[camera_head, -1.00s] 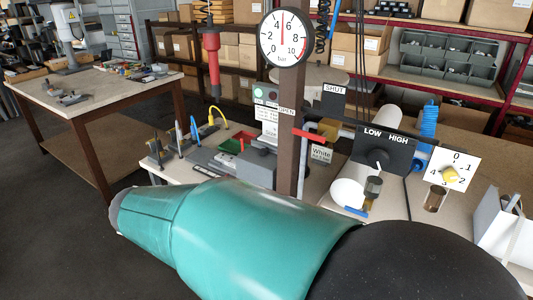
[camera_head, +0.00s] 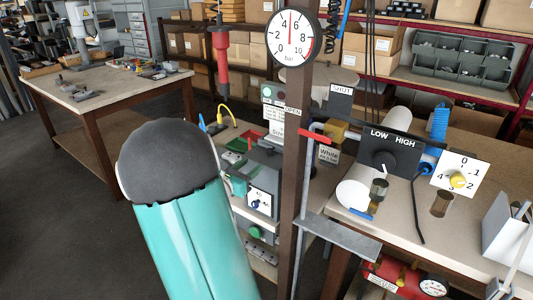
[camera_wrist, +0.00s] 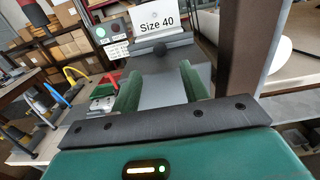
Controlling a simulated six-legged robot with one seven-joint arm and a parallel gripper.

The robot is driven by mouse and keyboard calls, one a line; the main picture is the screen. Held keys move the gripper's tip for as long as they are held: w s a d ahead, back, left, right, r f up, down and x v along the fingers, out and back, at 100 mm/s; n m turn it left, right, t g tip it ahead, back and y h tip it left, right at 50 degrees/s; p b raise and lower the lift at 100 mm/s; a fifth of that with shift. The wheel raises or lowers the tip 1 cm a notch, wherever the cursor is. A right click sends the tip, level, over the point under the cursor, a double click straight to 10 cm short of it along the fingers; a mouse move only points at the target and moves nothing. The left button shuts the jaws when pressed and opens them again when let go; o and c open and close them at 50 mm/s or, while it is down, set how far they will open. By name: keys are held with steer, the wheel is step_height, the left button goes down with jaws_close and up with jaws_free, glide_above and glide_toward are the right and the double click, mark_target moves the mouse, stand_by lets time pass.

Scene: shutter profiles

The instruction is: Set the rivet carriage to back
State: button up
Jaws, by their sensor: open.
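My gripper (camera_wrist: 160,68) is open in the wrist view, its two green fingers apart with nothing held. Just beyond the fingertips is a dark crossbar with a round black knob (camera_wrist: 160,48), perhaps the rivet carriage; I cannot tell for sure. It sits on a grey metal bed that shows between the fingers. A white "Size 40" card (camera_wrist: 158,23) stands behind it. In the head view the grey machine (camera_head: 266,166) is partly hidden by my teal arm and the brown post, and the carriage cannot be made out.
A brown upright post (camera_head: 294,150) with a pressure gauge (camera_head: 293,35) stands close to the machine's right. It shows at the right of the wrist view too. Upright coloured tools stand left.

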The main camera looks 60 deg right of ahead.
mark_target(268, 151)
steer(key=d, duration=0.3)
steer(key=s+d, duration=0.1)
steer(key=d, duration=0.5)
steer(key=shift+s+d, duration=0.25)
steer(key=shift+d, duration=0.15)
steer(key=shift+c, duration=0.5)
